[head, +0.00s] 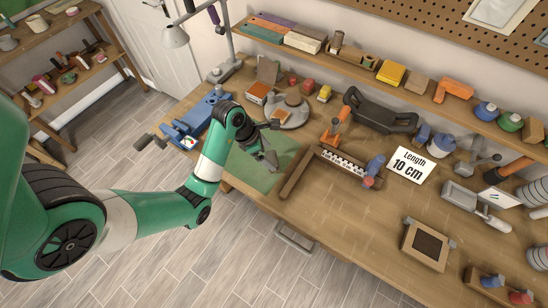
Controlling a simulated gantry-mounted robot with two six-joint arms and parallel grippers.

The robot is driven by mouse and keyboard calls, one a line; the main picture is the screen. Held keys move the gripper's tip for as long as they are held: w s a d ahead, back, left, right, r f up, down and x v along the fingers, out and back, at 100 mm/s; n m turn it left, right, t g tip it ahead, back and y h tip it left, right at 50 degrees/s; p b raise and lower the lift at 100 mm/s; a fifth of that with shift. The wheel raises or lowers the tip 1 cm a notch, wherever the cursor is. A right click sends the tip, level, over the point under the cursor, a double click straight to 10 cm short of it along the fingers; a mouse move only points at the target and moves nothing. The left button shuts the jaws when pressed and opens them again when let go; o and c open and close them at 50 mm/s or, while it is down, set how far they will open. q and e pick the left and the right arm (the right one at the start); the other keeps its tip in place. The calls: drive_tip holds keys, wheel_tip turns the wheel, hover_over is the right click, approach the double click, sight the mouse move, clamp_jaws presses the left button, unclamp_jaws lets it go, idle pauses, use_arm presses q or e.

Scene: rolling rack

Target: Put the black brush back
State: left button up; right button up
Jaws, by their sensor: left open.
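My left gripper (272,144) is open over the green mat (283,153) near the table's front left edge. Its jaws are spread wide and nothing shows between them. I cannot make out a black brush for certain. A long black object with raised ends (380,113) lies at the back of the table, apart from the gripper, but I cannot tell whether it is the brush. The arm and gripper hide part of the mat. My right gripper is not in view.
A blue vise (196,118) stands left of the mat and a brown wooden bar (297,174) right of it. A white "Length 10 cm" card (408,165), a framed block (427,245) and a trowel (478,207) lie further right. The front middle of the table is clear.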

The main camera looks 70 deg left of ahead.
use_arm(q)
drive_tip(key=p+v, duration=0.3)
drive_tip(key=v, duration=0.2)
drive_tip(key=shift+r, duration=0.15)
